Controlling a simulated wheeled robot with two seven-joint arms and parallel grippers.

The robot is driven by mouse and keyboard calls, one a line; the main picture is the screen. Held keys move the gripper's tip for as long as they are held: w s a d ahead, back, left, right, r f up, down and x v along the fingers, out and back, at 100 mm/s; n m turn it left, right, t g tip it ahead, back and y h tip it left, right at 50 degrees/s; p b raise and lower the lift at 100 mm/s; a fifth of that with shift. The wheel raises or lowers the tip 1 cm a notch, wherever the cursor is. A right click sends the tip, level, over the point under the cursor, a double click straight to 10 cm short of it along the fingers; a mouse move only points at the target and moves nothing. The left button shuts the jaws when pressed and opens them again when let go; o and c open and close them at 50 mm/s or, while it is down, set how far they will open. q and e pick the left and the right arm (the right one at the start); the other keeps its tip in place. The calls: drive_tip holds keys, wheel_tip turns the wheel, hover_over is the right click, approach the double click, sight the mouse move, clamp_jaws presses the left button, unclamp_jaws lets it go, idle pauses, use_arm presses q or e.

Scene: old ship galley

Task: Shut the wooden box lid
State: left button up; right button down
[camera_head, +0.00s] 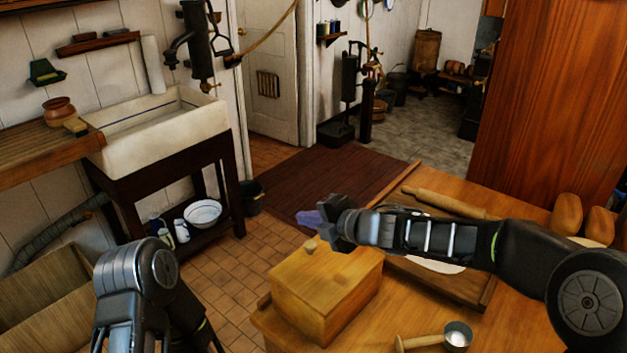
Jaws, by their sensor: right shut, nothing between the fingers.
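The wooden box (322,301) stands on the near left part of the wooden table. Its lid (325,268), with a small round knob (310,246), appears to lie flat on top; I see no gap along the visible edges. My right arm reaches in from the right across the table. My right gripper (325,222) is shut and empty, just above and beyond the far edge of the box. It hides part of the far side of the lid, and I cannot tell whether it touches. My left arm shows at the lower left, but its gripper does not.
A rolling pin (445,201) and a board (452,289) lie on the table (540,307) behind and right of the box. Bread loaves (567,214) sit at the right. A white sink (160,128) stands at the left.

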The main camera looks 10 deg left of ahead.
wheel_tip(320, 180, up, 9)
drive_tip(key=shift+s+a+p, duration=0.2)
drive_tip(key=shift+a+p, duration=0.1)
drive_tip(key=shift+p, duration=0.15)
drive_tip(key=shift+f, duration=0.15)
